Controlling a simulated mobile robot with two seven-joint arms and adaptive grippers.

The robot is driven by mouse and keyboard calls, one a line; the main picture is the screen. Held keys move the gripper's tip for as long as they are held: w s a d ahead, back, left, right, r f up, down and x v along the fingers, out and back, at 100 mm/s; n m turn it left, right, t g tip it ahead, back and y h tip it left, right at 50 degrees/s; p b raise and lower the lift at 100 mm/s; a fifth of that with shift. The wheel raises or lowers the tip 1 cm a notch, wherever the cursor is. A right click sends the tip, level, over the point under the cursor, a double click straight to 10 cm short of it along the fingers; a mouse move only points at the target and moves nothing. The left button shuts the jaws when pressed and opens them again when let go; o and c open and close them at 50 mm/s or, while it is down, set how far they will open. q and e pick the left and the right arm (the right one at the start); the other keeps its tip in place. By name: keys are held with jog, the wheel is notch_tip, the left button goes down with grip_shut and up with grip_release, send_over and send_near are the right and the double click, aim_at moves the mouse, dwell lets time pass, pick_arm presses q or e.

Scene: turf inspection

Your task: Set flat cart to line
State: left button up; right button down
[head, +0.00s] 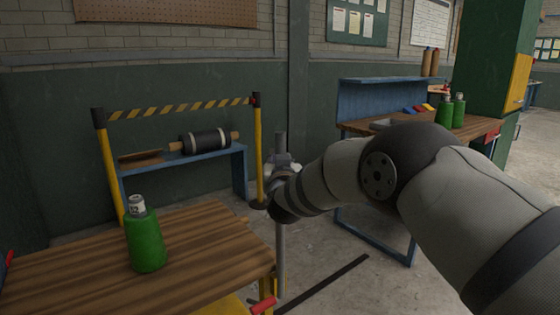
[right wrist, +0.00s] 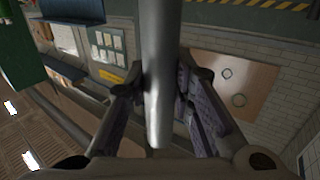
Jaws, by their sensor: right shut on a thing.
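My right gripper (head: 282,168) is shut around an upright grey post (head: 280,235) in the middle of the head view. In the right wrist view the post (right wrist: 160,50) runs between the two fingers of the gripper (right wrist: 160,95). The post's lower end is partly hidden by the wooden table's corner, and I cannot see what it stands on. No flat cart deck shows clearly. A dark straight line (head: 328,283) lies on the concrete floor, right of the post. My left gripper is not in view.
A wooden table (head: 200,230) with a green bottle (head: 146,240) stands at front left. Behind it is a striped yellow-black barrier (head: 180,108) and a blue bench (head: 185,160) with a dark roller. A blue-framed workbench (head: 375,225) stands right. Open floor lies between.

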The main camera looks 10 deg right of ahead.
jog(key=shift+a+f, duration=0.25)
jog(key=shift+f, duration=0.1)
jog(key=c, duration=1.6)
grip_release()
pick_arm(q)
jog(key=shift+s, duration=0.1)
pick_arm(e)
jog(key=shift+o, duration=1.2)
jog(key=shift+r, duration=0.2)
